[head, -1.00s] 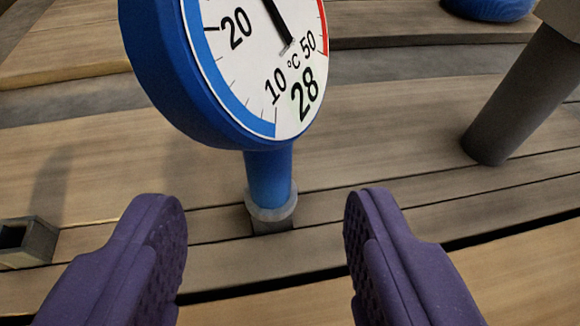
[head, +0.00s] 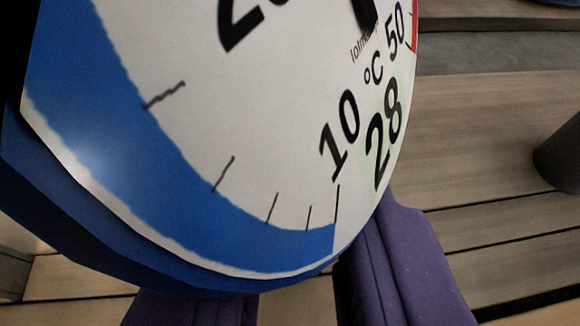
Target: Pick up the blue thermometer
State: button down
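The blue thermometer (head: 90,175) fills the left and middle of the view, very close. It has a round blue case and a white dial with black numbers, including 10, 28 and 50. Its stem is hidden behind the dial. My gripper (head: 296,290) has two purple fingers, one at the bottom left and one right of the middle, reaching in under the dial. A gap shows between them at the bottom edge. Both fingertips are hidden or partly covered by the dial, so I cannot tell whether they touch the stem.
Wooden planks (head: 490,120) with dark gaps lie beneath. A dark grey post (head: 562,158) stands at the right edge. A small piece of a blue object shows at the top right corner. Bare planks lie between the dial and the post.

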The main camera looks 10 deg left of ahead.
jog(key=shift+r, duration=0.1)
notch_tip(320, 180, up, 28)
jog(key=p, duration=1)
jog(key=shift+w, duration=0.1)
